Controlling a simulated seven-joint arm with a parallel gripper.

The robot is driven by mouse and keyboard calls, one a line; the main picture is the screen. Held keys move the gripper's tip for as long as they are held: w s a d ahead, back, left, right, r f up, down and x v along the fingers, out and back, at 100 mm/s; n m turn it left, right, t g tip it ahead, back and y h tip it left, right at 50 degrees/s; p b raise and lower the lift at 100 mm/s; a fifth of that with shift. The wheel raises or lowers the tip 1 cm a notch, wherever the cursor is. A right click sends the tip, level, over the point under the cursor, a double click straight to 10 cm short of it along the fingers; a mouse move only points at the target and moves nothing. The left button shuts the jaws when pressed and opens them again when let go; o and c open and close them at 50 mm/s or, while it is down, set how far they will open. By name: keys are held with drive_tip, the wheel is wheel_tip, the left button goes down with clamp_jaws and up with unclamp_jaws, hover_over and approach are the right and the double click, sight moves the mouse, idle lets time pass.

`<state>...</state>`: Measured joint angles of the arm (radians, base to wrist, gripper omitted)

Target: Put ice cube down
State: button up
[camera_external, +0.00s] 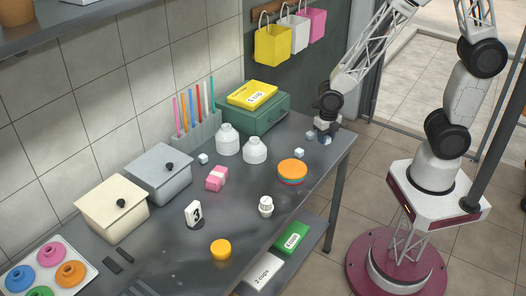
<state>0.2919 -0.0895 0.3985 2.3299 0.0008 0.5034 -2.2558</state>
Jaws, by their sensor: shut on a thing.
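My gripper (319,134) is at the far right end of the grey table, pointing down and low over the tabletop. It is shut on an ice cube, a small pale blue-white block (325,139) at its fingertips. Another small pale cube (311,135) shows just left of the fingers. The view is too small to tell whether the held cube touches the table. Loose ice cubes lie apart on the table, one (299,153) in front of the gripper and one (203,158) further left by the white jars.
Near the gripper are a green case (265,115) with a yellow box on top, two white jars (228,140), and an orange-topped round stack (292,170). A pink bundle (216,178), number 3 block (193,213) and white bottle (265,206) stand mid-table. The table's right edge is close.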

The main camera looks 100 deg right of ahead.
sight(322, 150)
drive_tip(key=shift+w+d, duration=0.15)
drive_tip(key=shift+w, duration=0.3)
drive_tip(key=shift+f, duration=0.15)
drive_tip(key=shift+f, duration=1.65)
drive_tip(key=shift+f, duration=0.15)
drive_tip(key=o, duration=0.9)
drive_tip(key=shift+r, duration=6.15)
drive_tip(key=shift+r, duration=0.1)
